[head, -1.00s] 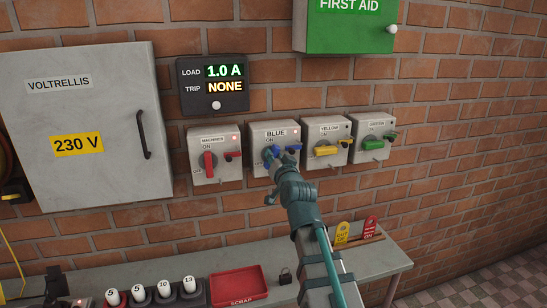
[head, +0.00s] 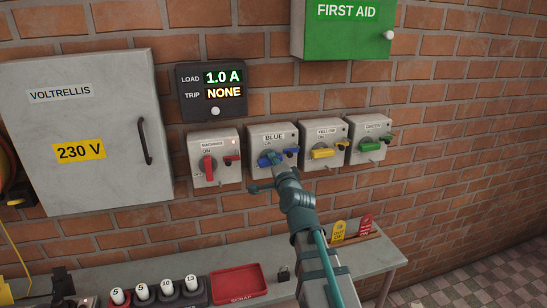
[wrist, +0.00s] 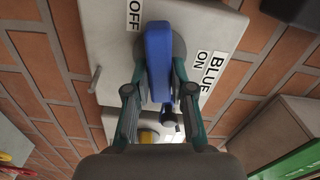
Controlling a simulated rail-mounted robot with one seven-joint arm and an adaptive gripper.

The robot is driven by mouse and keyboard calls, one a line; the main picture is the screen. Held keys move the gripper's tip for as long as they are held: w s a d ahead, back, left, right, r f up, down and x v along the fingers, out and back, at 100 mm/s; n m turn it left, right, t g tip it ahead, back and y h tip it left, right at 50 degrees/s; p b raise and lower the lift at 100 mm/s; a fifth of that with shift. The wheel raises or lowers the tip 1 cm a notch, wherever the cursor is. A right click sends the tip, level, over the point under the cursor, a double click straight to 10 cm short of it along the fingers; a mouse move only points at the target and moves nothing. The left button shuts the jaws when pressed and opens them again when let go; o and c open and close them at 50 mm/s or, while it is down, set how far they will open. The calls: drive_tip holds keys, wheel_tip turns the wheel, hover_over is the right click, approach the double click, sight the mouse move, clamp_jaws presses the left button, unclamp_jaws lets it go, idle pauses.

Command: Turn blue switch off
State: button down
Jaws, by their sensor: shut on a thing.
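The blue switch box (head: 258,138) hangs on the brick wall, second from the left in the row. Its blue handle (wrist: 158,55) lies between my fingers, with its far end beside the OFF label (wrist: 134,14); the ON label (wrist: 206,60) is off to the right. In the head view the blue handle (head: 267,160) lies about level, and the lamp at the box's top right looks dark. My gripper (wrist: 160,68) is shut on the handle, one finger on each side. In the head view my gripper (head: 270,174) covers the box's lower part.
The machines box (head: 224,142) is left, its red handle upright and lamp red. Yellow (head: 333,133) and green (head: 376,128) boxes stand right with level handles. The load display (head: 188,98) hangs above. A bench (head: 385,258) with a red scrap tray (head: 237,270) is below.

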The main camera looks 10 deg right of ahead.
drive_tip(key=shift+m+p, duration=0.6)
drive_tip(key=shift+m, duration=0.5)
drive_tip(key=shift+f, duration=0.1)
drive_tip(key=c, duration=1)
unclamp_jaws()
